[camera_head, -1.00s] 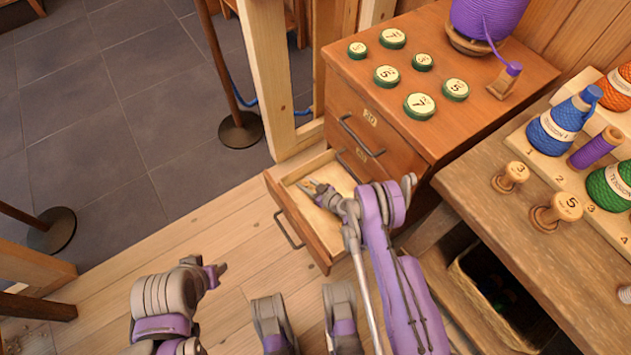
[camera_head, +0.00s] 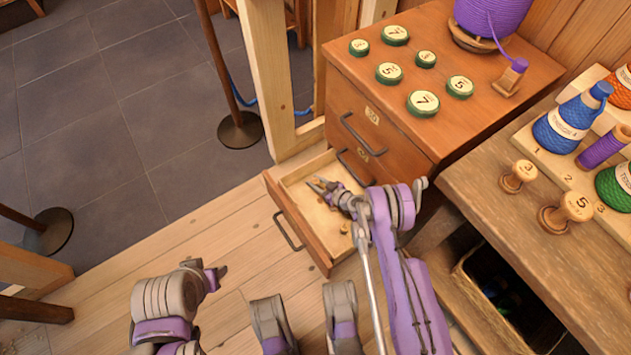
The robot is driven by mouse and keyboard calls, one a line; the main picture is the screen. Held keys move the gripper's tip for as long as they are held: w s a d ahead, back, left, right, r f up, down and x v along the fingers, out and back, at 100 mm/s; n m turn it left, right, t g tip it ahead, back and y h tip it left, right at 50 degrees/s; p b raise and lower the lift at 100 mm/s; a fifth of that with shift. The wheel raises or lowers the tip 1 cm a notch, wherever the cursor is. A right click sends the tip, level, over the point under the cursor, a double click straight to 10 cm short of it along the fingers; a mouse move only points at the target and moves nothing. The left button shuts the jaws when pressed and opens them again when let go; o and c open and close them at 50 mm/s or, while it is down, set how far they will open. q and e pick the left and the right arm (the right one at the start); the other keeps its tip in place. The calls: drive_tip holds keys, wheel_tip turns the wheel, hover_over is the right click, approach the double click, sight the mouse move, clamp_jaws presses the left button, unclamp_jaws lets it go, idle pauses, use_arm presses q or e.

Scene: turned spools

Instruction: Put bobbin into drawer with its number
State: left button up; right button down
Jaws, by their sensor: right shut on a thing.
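The open drawer (camera_head: 283,222) is the lowest one visible in the wooden cabinet, pulled out to the left. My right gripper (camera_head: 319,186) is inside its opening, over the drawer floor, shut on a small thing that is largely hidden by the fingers. A small brown piece (camera_head: 343,228) shows in the drawer near the gripper. Two wooden bobbins stand on the bench at right: one marked 3 (camera_head: 518,176) and a larger one marked 5 (camera_head: 565,212). My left gripper (camera_head: 217,274) is low at left, away from the drawer; its jaws are too small to read.
Closed drawers with number plates (camera_head: 372,116) sit above the open one. Several green numbered discs (camera_head: 423,103) and a large purple spool (camera_head: 487,18) are on the cabinet top. Coloured cones (camera_head: 562,127) stand on the bench. A dark bin (camera_head: 500,290) is below it.

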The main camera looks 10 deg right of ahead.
use_arm(q)
drive_tip(key=shift+f, duration=0.2)
use_arm(e)
drive_tip(key=shift+f, duration=0.2)
drive_tip(key=c, duration=0.5)
unclamp_jaws()
use_arm(q)
drive_tip(key=shift+r, duration=0.1)
use_arm(e)
drive_tip(key=shift+r, duration=0.15)
